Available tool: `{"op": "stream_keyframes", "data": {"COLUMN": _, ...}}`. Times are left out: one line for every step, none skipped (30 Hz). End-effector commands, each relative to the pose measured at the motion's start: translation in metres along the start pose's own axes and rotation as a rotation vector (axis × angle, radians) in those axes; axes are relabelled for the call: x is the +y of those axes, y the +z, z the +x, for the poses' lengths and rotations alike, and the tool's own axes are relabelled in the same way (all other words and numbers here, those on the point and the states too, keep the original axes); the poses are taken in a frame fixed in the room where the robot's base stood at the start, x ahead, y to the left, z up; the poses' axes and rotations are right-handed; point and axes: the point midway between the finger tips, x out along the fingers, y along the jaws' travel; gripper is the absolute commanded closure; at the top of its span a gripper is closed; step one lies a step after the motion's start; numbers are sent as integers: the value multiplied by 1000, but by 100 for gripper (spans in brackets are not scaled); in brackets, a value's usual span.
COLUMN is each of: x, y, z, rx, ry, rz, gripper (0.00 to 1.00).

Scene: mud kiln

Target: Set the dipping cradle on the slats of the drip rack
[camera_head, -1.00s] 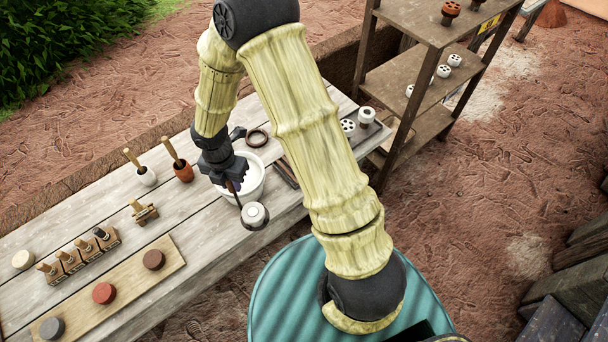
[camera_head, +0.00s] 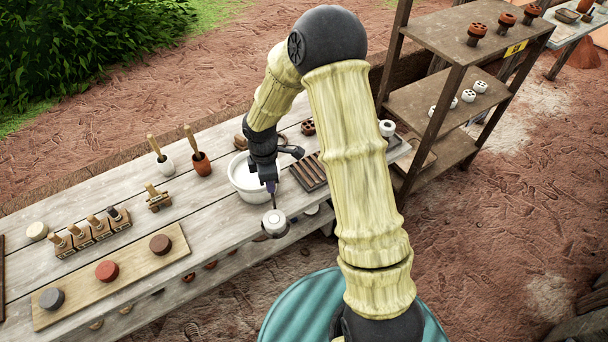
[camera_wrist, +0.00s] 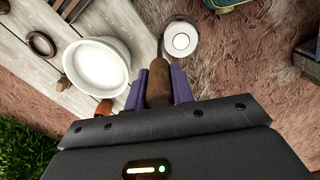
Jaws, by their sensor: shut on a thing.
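My gripper (camera_head: 271,185) is shut on the brown handle (camera_wrist: 158,84) of the dipping cradle. In the wrist view this end shows against the ground, past the bench's edge. The drip rack (camera_head: 308,171), with dark brown slats, lies on the bench right of the gripper. My arm partly hides its right side. The cradle is apart from the rack, in front and to its left.
A white basin (camera_head: 242,184) of pale liquid stands on the bench (camera_head: 200,231) close behind the cradle. Two handled pots (camera_head: 200,162) and a small wooden stand (camera_head: 157,198) are to the left. A shelf unit (camera_head: 440,85) rises at right. A teal drum (camera_head: 300,310) is in front.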

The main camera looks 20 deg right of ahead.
Motion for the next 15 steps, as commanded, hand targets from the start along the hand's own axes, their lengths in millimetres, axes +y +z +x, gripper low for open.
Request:
{"op": "stream_keyframes", "data": {"x": 7, "y": 7, "z": 10, "rx": 0, "ry": 1, "rz": 91, "gripper": 100}}
{"op": "stream_keyframes", "data": {"x": 10, "y": 11, "z": 13, "rx": 1, "ry": 2, "rz": 150, "gripper": 100}}
{"op": "stream_keyframes", "data": {"x": 15, "y": 16, "z": 16, "rx": 1, "ry": 2, "rz": 227, "gripper": 100}}
{"op": "stream_keyframes", "data": {"x": 18, "y": 20, "z": 19, "rx": 1, "ry": 1, "rz": 287, "gripper": 100}}
{"op": "stream_keyframes", "data": {"x": 21, "y": 24, "z": 21, "rx": 1, "ry": 0, "rz": 347, "gripper": 100}}
{"op": "stream_keyframes", "data": {"x": 26, "y": 29, "z": 24, "rx": 3, "ry": 1, "rz": 424, "gripper": 100}}
{"op": "stream_keyframes", "data": {"x": 29, "y": 33, "z": 27, "rx": 3, "ry": 0, "rz": 484, "gripper": 100}}
{"op": "stream_keyframes", "data": {"x": 32, "y": 37, "z": 29, "rx": 4, "ry": -1, "rz": 543, "gripper": 100}}
{"op": "stream_keyframes", "data": {"x": 36, "y": 42, "z": 32, "rx": 5, "ry": -2, "rz": 621, "gripper": 100}}
{"op": "stream_keyframes", "data": {"x": 39, "y": 46, "z": 34, "rx": 6, "ry": -3, "rz": 678, "gripper": 100}}
{"op": "stream_keyframes", "data": {"x": 42, "y": 50, "z": 37, "rx": 7, "ry": -3, "rz": 738, "gripper": 100}}
{"op": "stream_keyframes", "data": {"x": 46, "y": 56, "z": 40, "rx": 8, "ry": -5, "rz": 815, "gripper": 100}}
{"op": "stream_keyframes", "data": {"x": 48, "y": 59, "z": 42, "rx": 9, "ry": -7, "rz": 870, "gripper": 100}}
{"op": "stream_keyframes", "data": {"x": 51, "y": 63, "z": 44, "rx": 10, "ry": -8, "rz": 923, "gripper": 100}}
{"op": "stream_keyframes", "data": {"x": 54, "y": 68, "z": 45, "rx": 12, "ry": -9, "rz": 987, "gripper": 100}}
